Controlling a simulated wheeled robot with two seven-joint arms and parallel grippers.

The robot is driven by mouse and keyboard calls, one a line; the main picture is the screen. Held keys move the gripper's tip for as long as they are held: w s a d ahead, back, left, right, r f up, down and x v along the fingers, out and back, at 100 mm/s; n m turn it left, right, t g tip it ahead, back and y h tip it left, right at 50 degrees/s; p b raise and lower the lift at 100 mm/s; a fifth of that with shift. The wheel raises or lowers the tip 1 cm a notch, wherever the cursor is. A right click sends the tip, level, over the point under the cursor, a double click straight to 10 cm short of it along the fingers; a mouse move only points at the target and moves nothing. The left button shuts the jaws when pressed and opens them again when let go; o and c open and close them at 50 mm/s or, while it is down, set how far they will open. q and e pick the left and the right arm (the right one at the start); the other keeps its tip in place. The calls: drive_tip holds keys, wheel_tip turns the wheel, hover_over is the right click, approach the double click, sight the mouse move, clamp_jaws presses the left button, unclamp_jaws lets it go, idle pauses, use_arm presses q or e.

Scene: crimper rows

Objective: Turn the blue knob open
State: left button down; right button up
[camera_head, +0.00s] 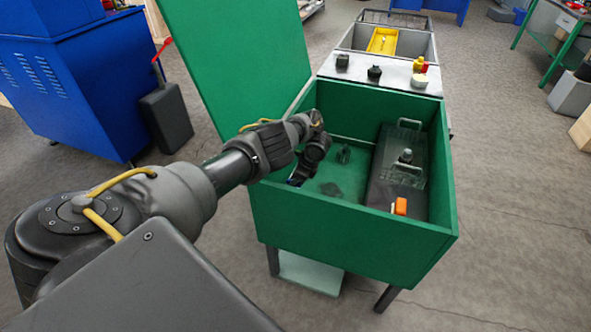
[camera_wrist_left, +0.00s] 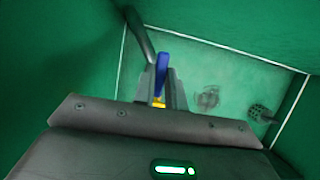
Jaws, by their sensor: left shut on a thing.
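The blue knob (camera_wrist_left: 162,68) stands between the fingers of my left gripper (camera_wrist_left: 161,84) in the left wrist view. The gripper is shut on it, with a finger on each side. A bit of yellow shows just below the blue part. In the head view my left gripper (camera_head: 301,172) reaches down inside the green box (camera_head: 350,228), near its left wall. Only a small sliver of blue shows there, and the arm and gripper hide the rest of the knob. My right gripper is not in view.
A dark machine block (camera_head: 386,180) with clear handles and an orange part (camera_head: 400,206) fills the box's right side. A drain-like fitting (camera_head: 343,155) is on the box floor. The open green lid (camera_head: 240,60) stands at the left. A grey panel with knobs (camera_head: 385,72) lies behind.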

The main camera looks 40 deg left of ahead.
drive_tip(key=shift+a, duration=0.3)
use_arm(q)
drive_tip(key=c, duration=1.4)
unclamp_jaws()
drive_tip(key=shift+c, duration=0.2)
drive_tip(key=shift+r, duration=0.15)
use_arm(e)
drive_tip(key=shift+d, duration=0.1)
